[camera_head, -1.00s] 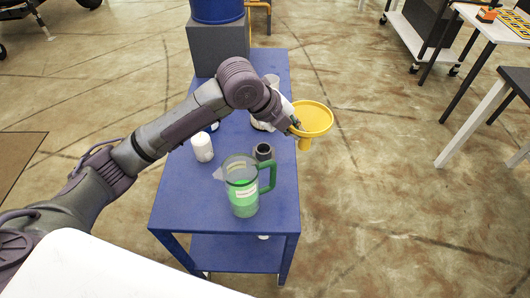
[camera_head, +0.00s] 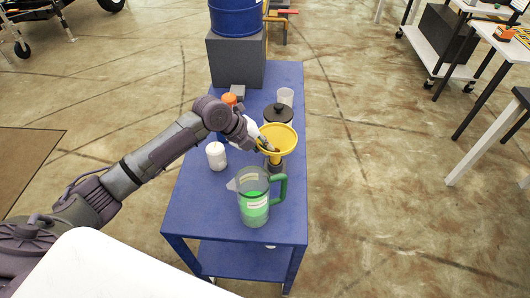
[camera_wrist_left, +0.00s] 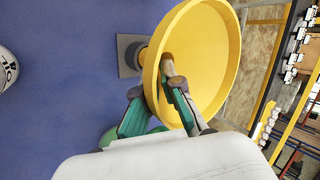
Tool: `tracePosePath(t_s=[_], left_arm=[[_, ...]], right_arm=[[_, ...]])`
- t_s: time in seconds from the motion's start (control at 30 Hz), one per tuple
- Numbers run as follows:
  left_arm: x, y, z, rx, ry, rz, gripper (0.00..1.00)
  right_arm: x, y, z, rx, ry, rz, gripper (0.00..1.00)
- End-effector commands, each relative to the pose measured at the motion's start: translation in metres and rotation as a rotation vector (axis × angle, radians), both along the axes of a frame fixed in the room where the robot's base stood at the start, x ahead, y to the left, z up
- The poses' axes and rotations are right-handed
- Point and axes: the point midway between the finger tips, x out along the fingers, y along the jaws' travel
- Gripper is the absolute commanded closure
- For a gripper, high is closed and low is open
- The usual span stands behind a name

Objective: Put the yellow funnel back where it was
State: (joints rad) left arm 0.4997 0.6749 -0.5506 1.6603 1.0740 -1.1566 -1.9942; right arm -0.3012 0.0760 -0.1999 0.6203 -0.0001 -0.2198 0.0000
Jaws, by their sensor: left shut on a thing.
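The yellow funnel (camera_head: 284,131) is upright, wide mouth up, over the blue cart. My left gripper (camera_head: 268,148) is shut on the funnel's rim or wall. The funnel also fills the middle of the left wrist view (camera_wrist_left: 222,50), with my left gripper's fingers (camera_wrist_left: 180,100) against it. A dark holder (camera_head: 275,166) stands on the cart directly below the funnel; its grey square base (camera_wrist_left: 126,66) shows behind the funnel in the left wrist view. I cannot tell whether the spout is inside the holder. My right gripper is not in view.
The blue cart (camera_head: 201,213) carries a clear jug with green liquid (camera_head: 254,200) in front of the holder and a white bottle (camera_head: 216,156) to its left. A black-lidded jar (camera_head: 278,113) and a clear cup (camera_head: 285,96) stand behind. A blue drum on a grey block (camera_head: 236,60) is at the back.

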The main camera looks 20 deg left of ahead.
Motion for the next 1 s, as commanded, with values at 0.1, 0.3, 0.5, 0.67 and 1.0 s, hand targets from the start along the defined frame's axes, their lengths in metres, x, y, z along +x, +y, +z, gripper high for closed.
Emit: tracePosePath(t_s=[0.1,0.3,0.5,0.67,1.0], left_arm=[[-0.001,-0.001,-0.018,-0.002,0.005,0.002,1.00],[0.000,0.000,-0.030,0.000,0.000,0.001,1.00],[-0.001,0.000,-0.033,0.000,0.001,0.001,1.00],[-0.001,0.000,-0.033,0.000,0.001,0.001,0.77],[-0.001,0.000,-0.032,0.000,0.001,0.001,0.69]], right_arm=[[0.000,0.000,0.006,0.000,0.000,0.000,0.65],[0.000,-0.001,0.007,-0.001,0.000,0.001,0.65],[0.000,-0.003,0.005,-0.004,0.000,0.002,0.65],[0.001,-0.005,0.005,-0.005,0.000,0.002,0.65],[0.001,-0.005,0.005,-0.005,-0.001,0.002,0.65]])
